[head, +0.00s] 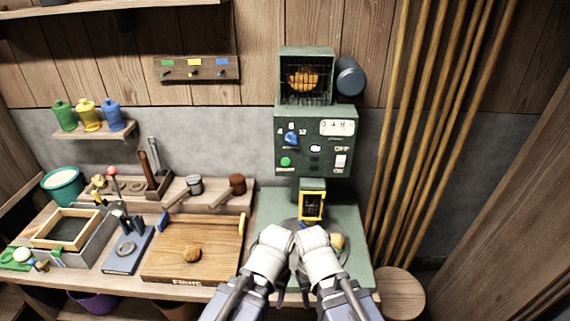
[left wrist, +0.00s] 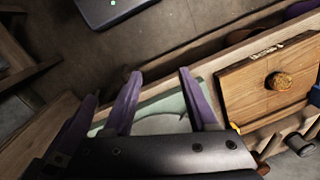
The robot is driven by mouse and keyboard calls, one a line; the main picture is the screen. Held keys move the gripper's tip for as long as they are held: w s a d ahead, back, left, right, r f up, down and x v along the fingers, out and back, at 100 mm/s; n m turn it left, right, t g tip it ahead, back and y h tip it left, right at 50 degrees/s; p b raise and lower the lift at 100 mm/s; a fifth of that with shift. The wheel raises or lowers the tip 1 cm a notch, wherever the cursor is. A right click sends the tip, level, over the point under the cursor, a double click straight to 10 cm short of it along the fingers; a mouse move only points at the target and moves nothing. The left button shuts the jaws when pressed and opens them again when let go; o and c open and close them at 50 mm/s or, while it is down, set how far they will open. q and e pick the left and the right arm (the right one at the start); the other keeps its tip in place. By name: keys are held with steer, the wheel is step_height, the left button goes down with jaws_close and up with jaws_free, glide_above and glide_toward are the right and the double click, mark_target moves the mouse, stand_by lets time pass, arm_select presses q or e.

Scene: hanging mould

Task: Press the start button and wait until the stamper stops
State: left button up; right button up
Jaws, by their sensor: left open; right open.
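The green stamper machine (head: 316,115) stands against the wall with its control panel facing me. A round green button (head: 286,162) is on the panel's lower left, under a blue knob (head: 291,139). A white switch (head: 340,161) stands between OFF and ON. A yellow-framed part (head: 312,206) is below the panel, above a round plate (head: 349,259) with a tan ball (head: 337,242). My left gripper (left wrist: 160,85) is open and empty. My right gripper (head: 306,292) is beside it, open, its fingers mostly hidden by my wrists. Both are in front of the machine, away from the panel.
A wooden tray (head: 215,235) with a patterned brown piece (head: 191,253) is left of the machine. Tools and a wooden frame (head: 65,228) crowd the bench further left. Several poles (head: 425,130) lean at the right, and a round stool (head: 402,292) stands there.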

arm_select(q)
jaws_close()
stand_by(1.3)
